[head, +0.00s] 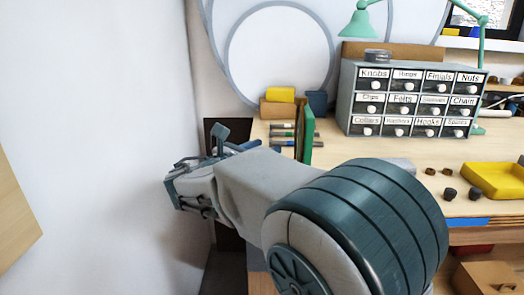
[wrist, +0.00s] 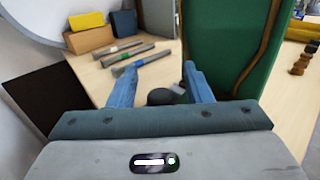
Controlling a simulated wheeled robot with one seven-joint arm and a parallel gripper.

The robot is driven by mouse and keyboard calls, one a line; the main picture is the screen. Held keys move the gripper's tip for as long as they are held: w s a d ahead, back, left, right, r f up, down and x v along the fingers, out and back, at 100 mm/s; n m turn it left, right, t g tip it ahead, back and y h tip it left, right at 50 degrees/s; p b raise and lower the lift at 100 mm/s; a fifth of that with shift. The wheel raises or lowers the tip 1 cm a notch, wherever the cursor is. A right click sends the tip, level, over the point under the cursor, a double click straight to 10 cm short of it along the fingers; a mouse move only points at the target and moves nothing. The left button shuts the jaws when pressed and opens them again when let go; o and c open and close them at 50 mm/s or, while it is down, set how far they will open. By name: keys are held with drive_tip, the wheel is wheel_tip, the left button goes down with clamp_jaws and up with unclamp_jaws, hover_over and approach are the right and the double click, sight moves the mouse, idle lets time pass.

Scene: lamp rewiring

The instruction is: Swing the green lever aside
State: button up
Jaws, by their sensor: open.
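An upright green panel with a brown edge (wrist: 225,45) stands just beyond and to the right of my gripper (wrist: 161,67) in the wrist view. It also shows in the head view (head: 305,130), at the left end of the workbench. I cannot tell whether this panel is the lever or hides it. My gripper is open, its two blue fingers spread apart. A dark round knob (wrist: 160,97) shows between the fingers, with a small grey piece beside it. I cannot see any contact with it. In the head view my own arm hides part of the bench.
Several rods (wrist: 127,52) lie left of the panel, before a yellow block (wrist: 86,21). A labelled drawer cabinet (head: 410,100) stands at the back. A green lamp (head: 358,24) hangs above it. A yellow tray (head: 495,182) and small knobs lie on the right. A wall is left.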

clamp_jaws()
drive_tip(key=c, duration=1)
unclamp_jaws()
